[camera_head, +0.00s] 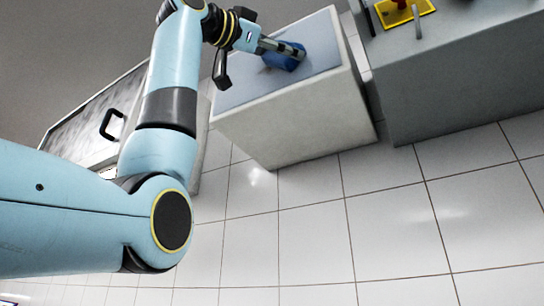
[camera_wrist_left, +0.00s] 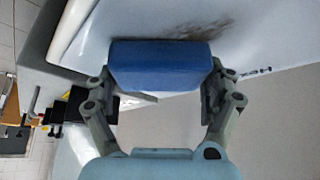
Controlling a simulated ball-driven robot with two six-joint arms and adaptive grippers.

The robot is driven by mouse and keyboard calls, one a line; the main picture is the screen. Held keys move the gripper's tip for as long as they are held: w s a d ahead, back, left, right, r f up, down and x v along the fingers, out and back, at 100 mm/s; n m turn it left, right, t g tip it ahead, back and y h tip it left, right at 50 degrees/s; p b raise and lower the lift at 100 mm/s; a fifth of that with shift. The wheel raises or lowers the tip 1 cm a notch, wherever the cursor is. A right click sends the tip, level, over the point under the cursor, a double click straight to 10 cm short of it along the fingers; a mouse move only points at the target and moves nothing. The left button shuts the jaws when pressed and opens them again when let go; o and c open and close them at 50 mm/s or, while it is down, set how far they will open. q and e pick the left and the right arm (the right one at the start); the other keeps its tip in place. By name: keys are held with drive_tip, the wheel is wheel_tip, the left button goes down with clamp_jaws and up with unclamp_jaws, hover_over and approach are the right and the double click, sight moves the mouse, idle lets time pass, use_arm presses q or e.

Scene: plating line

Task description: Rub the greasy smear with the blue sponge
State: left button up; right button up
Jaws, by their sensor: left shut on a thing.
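The blue sponge (camera_wrist_left: 160,65) is between the fingers of my left gripper (camera_wrist_left: 160,88), which is shut on it. The sponge also shows in the head view (camera_head: 284,58), at the counter's top surface, with my left gripper (camera_head: 292,49) over it. The greasy smear (camera_wrist_left: 196,29) is a dark brownish smudge on the pale surface just beyond the sponge in the left wrist view. The sponge overlaps its near edge in that view; I cannot tell whether they touch. My right gripper is not in view.
The pale counter (camera_head: 300,115) has a bluish-grey top. A grey unit (camera_head: 460,80) stands to its right, with a yellow plate (camera_head: 405,12) holding something red. A cabinet with a black handle (camera_head: 111,124) is on the left. The tiled floor (camera_head: 330,235) in front is clear.

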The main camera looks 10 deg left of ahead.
sight(264, 60)
use_arm(q)
drive_tip(key=shift+s+d+f, duration=0.1)
drive_tip(key=shift+s+d, duration=0.1)
drive_tip(key=shift+d, duration=0.35)
drive_tip(key=shift+s+d, duration=0.15)
drive_tip(key=shift+d, duration=0.35)
drive_tip(key=shift+s+d+b, duration=0.1)
drive_tip(key=shift+d+b, duration=0.15)
drive_tip(key=shift+b, duration=0.05)
drive_tip(key=shift+a, duration=0.2)
drive_tip(key=shift+w+a, duration=0.3)
drive_tip(key=shift+a, duration=0.4)
drive_tip(key=shift+w+a, duration=0.25)
drive_tip(key=shift+a, duration=0.4)
drive_tip(key=shift+w+a, duration=0.3)
drive_tip(key=shift+a, duration=0.4)
drive_tip(key=shift+w+a, duration=0.2)
drive_tip(key=shift+a, duration=0.4)
drive_tip(key=shift+w+a, duration=0.2)
drive_tip(key=shift+a, duration=0.4)
drive_tip(key=shift+w+a+p, duration=0.3)
drive_tip(key=shift+w+a, duration=0.05)
drive_tip(key=shift+a, duration=0.5)
drive_tip(key=shift+w+a+p, duration=0.3)
drive_tip(key=shift+a, duration=0.55)
